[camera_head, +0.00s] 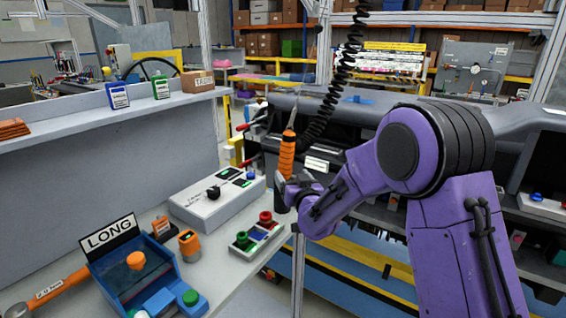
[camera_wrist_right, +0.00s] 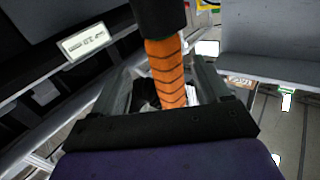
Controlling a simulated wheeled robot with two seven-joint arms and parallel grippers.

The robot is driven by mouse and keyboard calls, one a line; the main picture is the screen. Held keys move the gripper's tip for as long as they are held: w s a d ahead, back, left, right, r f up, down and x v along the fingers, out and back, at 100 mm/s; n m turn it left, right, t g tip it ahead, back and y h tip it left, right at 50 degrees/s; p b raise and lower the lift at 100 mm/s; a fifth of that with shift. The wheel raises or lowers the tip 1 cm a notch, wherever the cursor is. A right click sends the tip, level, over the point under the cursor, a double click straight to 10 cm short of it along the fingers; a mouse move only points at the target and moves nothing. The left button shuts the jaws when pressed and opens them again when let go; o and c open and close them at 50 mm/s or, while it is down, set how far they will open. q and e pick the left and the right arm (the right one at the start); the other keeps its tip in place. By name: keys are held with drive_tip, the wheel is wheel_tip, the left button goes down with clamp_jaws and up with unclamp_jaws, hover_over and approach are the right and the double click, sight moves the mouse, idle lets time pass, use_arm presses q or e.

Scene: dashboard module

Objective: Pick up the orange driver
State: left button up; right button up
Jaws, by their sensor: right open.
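The orange driver (camera_head: 287,157) hangs upright from a black coiled cable, beside the right edge of the grey bench. Its orange, dark-ringed grip also shows in the right wrist view (camera_wrist_right: 167,72). My right gripper (camera_head: 291,187) is at the lower part of the driver, reaching in from the right. In the right wrist view its two fingers stand apart, one on each side of the orange grip, with gaps visible between. The lower end of the driver is partly hidden by the gripper in the head view. My left gripper is not in view.
A white control box (camera_head: 217,199) and a small button box (camera_head: 257,235) stand on the bench close to the left. A blue bin marked LONG (camera_head: 128,262) is nearer. The dark dashboard module (camera_head: 345,125) lies behind and right of the driver.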

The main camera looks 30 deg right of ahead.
sight(287, 170)
drive_tip(key=x, duration=0.1)
drive_tip(key=p+x, duration=0.1)
drive_tip(key=x, duration=0.3)
drive_tip(key=shift+w+a+r+p, duration=0.2)
drive_tip(key=shift+r+p, duration=0.1)
drive_tip(key=shift+p, duration=0.1)
drive_tip(key=shift+w+f, duration=0.1)
drive_tip(key=shift+w, duration=0.05)
drive_tip(key=c, duration=1.1)
clamp_jaws()
